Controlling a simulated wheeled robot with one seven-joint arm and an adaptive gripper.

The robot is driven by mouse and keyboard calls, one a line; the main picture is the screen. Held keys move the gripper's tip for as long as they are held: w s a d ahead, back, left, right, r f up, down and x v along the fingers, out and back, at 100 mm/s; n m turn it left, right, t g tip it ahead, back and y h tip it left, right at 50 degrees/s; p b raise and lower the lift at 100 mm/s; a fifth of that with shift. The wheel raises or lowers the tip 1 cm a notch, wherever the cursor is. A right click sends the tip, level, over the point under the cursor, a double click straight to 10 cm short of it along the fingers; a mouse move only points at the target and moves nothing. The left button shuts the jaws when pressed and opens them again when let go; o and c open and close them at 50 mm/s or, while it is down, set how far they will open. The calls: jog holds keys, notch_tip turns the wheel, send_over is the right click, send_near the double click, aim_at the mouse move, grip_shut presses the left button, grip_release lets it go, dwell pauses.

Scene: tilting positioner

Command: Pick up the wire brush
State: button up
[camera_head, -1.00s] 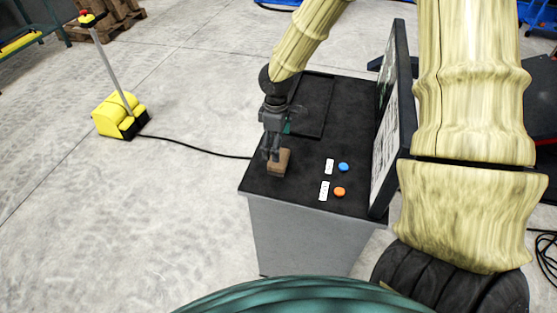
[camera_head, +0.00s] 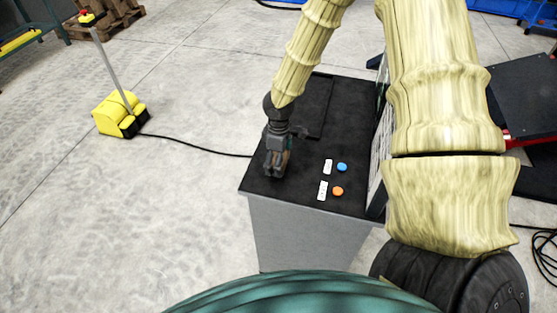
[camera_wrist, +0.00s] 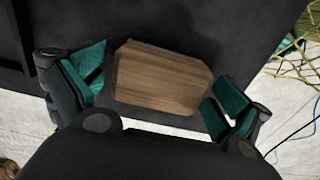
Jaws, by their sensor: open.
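The wire brush shows as a brown wooden block (camera_wrist: 160,78) in the wrist view, lying on the black cabinet top. My gripper (camera_wrist: 160,92) is open, with one green-padded finger at each end of the block. The left pad looks slightly apart from the wood; I cannot tell whether the right one touches. Bristles are not visible. In the head view my gripper (camera_head: 276,170) is low over the front left of the cabinet top and hides most of the brush.
The cabinet top (camera_head: 310,150) carries a blue button (camera_head: 342,167) and an orange button (camera_head: 338,191) with white labels, right of my gripper. A dark upright panel stands at its right edge, partly behind my arm. A yellow pedestal (camera_head: 120,115) with a cable stands left on open floor.

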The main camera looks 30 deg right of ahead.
jog(key=c, duration=1.2)
jog(key=shift+o, duration=0.2)
jog(key=shift+r+b, duration=0.7)
jog(key=shift+r, duration=0.85)
jog(key=s+a+r+b, duration=0.1)
jog(key=s+a+b, duration=0.4)
jog(key=s, duration=0.9)
jog(key=a, duration=0.2)
jog(key=shift+a+r, duration=0.35)
jog(key=shift+r, duration=0.05)
